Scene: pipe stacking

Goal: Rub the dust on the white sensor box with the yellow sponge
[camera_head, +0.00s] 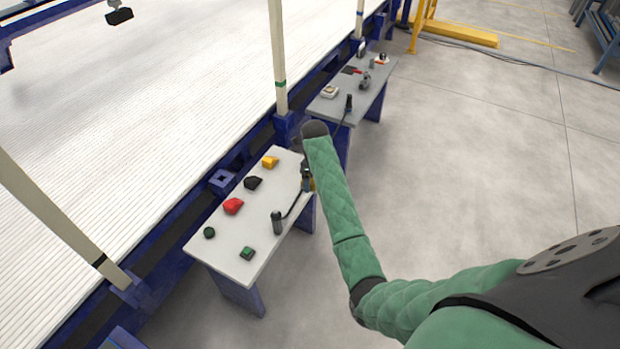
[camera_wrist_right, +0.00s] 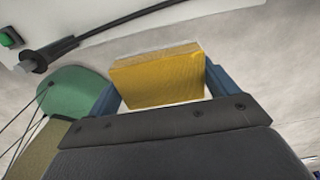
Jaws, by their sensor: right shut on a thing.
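The yellow sponge (camera_wrist_right: 155,80) is a block between the two blue fingers of my right gripper (camera_wrist_right: 162,88) in the right wrist view. The gripper is shut on it. In the head view my right gripper (camera_head: 307,180) is small and partly hidden by my green-sleeved arm, at the right edge of the near grey table; a bit of yellow shows at it. A small white box (camera_head: 329,92) with a brownish patch on top, which looks like the sensor box, sits on the far grey table, apart from the gripper. My left gripper is not in view.
The near table (camera_head: 227,222) holds a red item (camera_head: 233,205), a black item (camera_head: 253,183), a yellow item (camera_head: 270,162), a green button box (camera_head: 247,253) and a corded dark handle (camera_head: 277,223). The far table (camera_head: 325,108) carries several small tools. Open floor lies right.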

